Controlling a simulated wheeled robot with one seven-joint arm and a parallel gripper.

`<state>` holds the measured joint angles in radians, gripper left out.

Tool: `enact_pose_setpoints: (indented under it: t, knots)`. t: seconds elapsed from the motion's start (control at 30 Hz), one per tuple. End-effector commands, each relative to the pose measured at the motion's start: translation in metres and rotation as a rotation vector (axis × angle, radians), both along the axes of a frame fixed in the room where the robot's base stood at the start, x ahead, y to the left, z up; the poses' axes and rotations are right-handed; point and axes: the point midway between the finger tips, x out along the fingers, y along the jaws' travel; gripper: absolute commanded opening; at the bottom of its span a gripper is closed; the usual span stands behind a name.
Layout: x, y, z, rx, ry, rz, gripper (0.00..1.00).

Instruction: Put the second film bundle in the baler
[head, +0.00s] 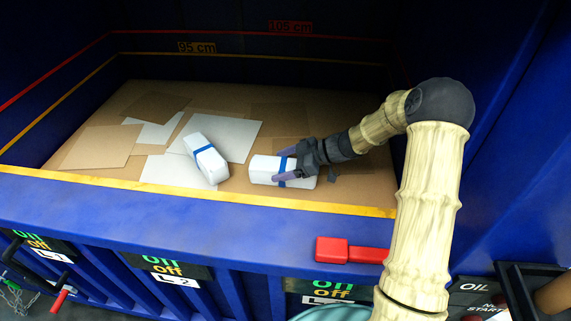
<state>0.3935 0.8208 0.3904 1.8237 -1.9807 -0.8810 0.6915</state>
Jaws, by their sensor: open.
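Two white film bundles, each with a blue band, lie inside the blue baler (180,208) on its cardboard-covered floor. One film bundle (213,168) lies tilted at the middle, partly over white sheets. The other film bundle (263,168) lies to its right, near the yellow front edge. My gripper (284,167) is at this right bundle, with its purple fingers open around or just over it near the blue band. The fingers and wrist hide part of that bundle. I cannot tell whether the fingers touch it.
Flat brown and white sheets (100,147) cover the baler floor. The baler's front wall has a yellow rim (120,183). A red handle (345,250) sticks out in front, beside my arm. Height lines run along the inner walls.

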Motion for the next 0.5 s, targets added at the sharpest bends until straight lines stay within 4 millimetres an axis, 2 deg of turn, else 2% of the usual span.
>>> enact_pose_setpoints:
  t: [0.17,0.5]
  knots:
    - [-0.002,-0.020,0.010,-0.001,-0.002,-0.008,0.81]
    - [-0.013,-0.078,0.041,-0.002,-0.002,-0.010,0.81]
